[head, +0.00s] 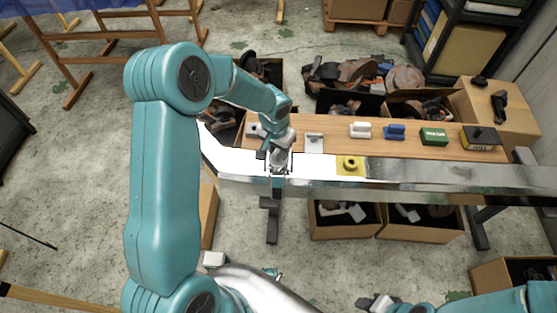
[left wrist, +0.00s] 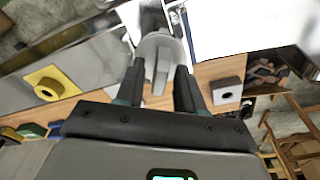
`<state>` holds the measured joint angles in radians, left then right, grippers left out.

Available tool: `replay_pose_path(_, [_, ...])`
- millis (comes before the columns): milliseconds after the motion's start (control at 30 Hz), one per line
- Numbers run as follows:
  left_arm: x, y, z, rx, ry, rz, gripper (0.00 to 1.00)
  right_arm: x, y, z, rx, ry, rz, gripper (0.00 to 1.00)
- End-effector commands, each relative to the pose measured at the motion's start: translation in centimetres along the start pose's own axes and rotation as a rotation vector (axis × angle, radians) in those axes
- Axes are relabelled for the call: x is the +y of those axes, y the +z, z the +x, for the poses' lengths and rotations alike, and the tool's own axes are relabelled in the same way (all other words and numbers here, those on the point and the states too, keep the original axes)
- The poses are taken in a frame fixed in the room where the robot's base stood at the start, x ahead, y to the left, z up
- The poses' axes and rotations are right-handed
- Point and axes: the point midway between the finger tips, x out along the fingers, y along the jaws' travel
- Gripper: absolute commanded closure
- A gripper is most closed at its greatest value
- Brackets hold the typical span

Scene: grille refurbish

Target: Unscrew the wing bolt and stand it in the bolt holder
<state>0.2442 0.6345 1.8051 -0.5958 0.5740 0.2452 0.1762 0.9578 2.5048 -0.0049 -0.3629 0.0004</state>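The grey wing bolt (left wrist: 159,58) shows in the left wrist view, between the two dark fingers of my left gripper (left wrist: 160,75). A finger lies on each side of it; whether they press on it is not clear. In the head view my left gripper (head: 278,165) points down at the metal frame's near left part, and the bolt is mostly hidden there. A grey block with a dark hole (left wrist: 228,90) lies on the wooden top, possibly the bolt holder. My right gripper (head: 376,303) is at the bottom edge, partly cut off, far from the bolt.
A yellow holed piece (head: 350,165) sits right of my left gripper. The wooden bench (head: 345,145) carries white and blue pieces, a green box (head: 433,137) and a dark-and-yellow block (head: 480,137). Cartons of parts (head: 345,222) stand below and behind. Wooden trestles stand at left.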

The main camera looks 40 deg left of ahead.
Motion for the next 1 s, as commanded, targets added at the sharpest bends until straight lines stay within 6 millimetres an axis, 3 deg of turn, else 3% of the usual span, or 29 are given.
replay_pose_path(233, [-0.1,-0.1,0.1,0.000,0.000,0.000,0.63,0.0,0.0,0.1,0.000,0.000,0.000,0.57])
replay_pose_path(367, [0.0,-0.1,0.1,0.000,0.000,0.000,1.00,0.0,0.0,0.1,0.000,0.000,0.000,0.57])
replay_pose_path(1000, [0.0,-0.1,0.3,0.002,-0.011,-0.095,1.00,0.6,-0.1,1.6,0.000,0.000,0.000,0.57])
